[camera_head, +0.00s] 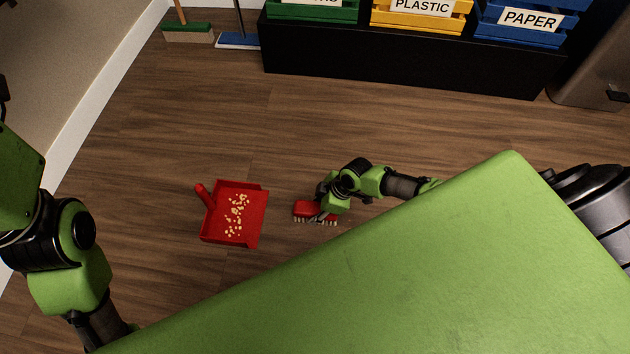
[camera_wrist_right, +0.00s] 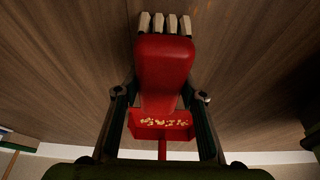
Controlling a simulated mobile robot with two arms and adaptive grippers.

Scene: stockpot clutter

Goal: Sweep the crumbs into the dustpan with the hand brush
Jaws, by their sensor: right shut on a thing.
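The red dustpan (camera_head: 254,224) lies on the wooden floor, its handle towards the upper left, with many pale crumbs (camera_head: 237,214) in it. The red hand brush (camera_head: 304,209) with pale bristles is just right of the dustpan, apart from it. My right gripper (camera_head: 325,200) is shut on the brush. In the right wrist view the brush (camera_wrist_right: 164,65) fills the middle between the fingers, bristles at the top, and the dustpan (camera_wrist_right: 146,133) with crumbs shows beyond it. No clear crumbs show on the floor by the brush. My left gripper is out of view; only my left arm shows.
A black bench (camera_head: 400,68) carries green, yellow (camera_head: 420,20) and blue (camera_head: 520,35) crates. A green broom (camera_head: 187,32) and a blue mop (camera_head: 238,41) stand at the upper left. A grey bin (camera_head: 597,75) is at the upper right. Floor around the dustpan is clear.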

